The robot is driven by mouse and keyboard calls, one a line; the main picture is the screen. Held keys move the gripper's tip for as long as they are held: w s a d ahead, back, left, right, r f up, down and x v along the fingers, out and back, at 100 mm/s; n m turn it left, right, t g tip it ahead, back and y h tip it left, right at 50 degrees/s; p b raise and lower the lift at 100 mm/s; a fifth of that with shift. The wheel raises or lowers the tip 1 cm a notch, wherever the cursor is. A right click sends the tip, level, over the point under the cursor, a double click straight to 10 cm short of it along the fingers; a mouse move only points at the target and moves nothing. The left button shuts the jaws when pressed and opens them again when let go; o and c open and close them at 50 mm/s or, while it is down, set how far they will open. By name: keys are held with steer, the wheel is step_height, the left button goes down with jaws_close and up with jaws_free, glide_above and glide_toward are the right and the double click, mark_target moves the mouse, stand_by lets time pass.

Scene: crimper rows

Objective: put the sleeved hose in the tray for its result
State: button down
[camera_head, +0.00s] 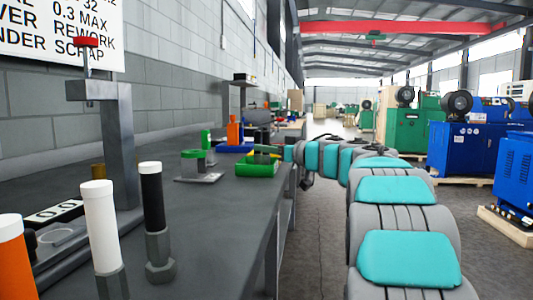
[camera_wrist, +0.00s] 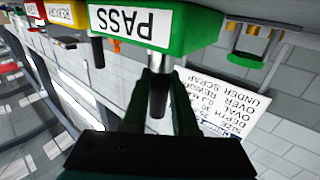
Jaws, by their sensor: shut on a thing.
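My gripper (camera_wrist: 160,80) is shut on the sleeved hose, a black hose (camera_wrist: 158,100) with a silver metal sleeve (camera_wrist: 155,60) at its far end. In the wrist view the sleeve end is close in front of a green tray (camera_wrist: 190,35) with a white PASS label (camera_wrist: 133,24), which looks upside down. I cannot tell whether the hose touches the tray. In the head view the green tray (camera_head: 256,171) is on the bench, and my gripper (camera_head: 266,150) is at it; the hose is too small to make out there.
A wall sign (camera_head: 55,30) lists depth, size limits, rework and scrap. On the bench (camera_head: 215,225) stand a grey post (camera_head: 118,140), a white-topped hose (camera_head: 100,225), a black hose (camera_head: 153,205) and a green-topped stand (camera_head: 195,165). The wrist view shows a yellow tray (camera_wrist: 82,14) and a red tray (camera_wrist: 33,10).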

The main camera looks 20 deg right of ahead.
steer(key=shift+f, duration=0.1)
steer(key=c, duration=0.7)
jaws_free()
steer(key=shift+s+d, duration=0.1)
steer(key=shift+s, duration=0.15)
steer(key=p+v, duration=0.1)
steer(key=v, duration=1)
steer(key=shift+s, duration=0.3)
steer(key=shift+d, duration=0.1)
